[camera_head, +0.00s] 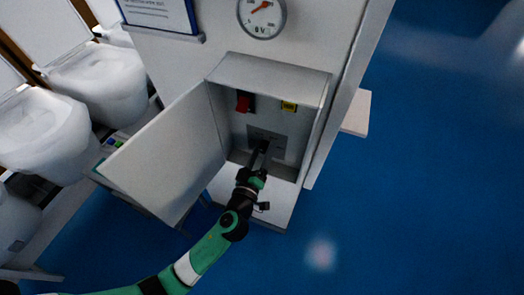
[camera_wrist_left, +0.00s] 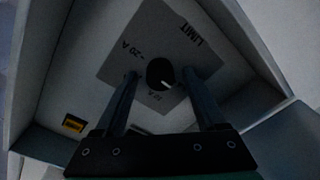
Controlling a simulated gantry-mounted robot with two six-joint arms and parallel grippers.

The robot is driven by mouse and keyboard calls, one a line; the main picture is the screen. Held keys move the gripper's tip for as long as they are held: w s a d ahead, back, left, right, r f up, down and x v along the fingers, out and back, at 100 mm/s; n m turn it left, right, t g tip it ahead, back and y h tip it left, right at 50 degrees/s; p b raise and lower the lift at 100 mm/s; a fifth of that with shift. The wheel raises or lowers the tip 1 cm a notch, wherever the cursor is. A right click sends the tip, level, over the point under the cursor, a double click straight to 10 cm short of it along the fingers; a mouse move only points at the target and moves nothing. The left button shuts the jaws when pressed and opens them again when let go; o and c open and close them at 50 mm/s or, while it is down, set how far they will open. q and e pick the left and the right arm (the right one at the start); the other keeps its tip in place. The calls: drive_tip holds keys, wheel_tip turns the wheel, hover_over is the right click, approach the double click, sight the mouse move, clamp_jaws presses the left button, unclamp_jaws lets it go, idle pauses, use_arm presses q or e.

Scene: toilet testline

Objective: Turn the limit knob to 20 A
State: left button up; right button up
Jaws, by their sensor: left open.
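The limit knob (camera_wrist_left: 160,73) is round and black with a white pointer mark. It sits on a grey plate (camera_wrist_left: 165,28) marked "LIMIT" inside an open cabinet (camera_head: 272,72). In the left wrist view the mark points to the lower right, away from the "20 A" label at the upper left. Another label ending in "A" is partly legible below the knob. My left gripper (camera_wrist_left: 160,76) is open, one finger on each side of the knob; I cannot tell whether they touch it. In the head view the left gripper (camera_head: 261,148) covers the knob. My right gripper is not in view.
The cabinet door (camera_head: 168,155) hangs open on the left, close to my arm. A red switch (camera_head: 244,102) and a yellow label (camera_head: 288,106) are on the cabinet's back wall. A round gauge (camera_head: 262,17) is above. White toilets (camera_head: 95,82) stand at the left.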

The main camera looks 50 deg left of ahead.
use_arm(q)
clamp_jaws()
idle(0.4)
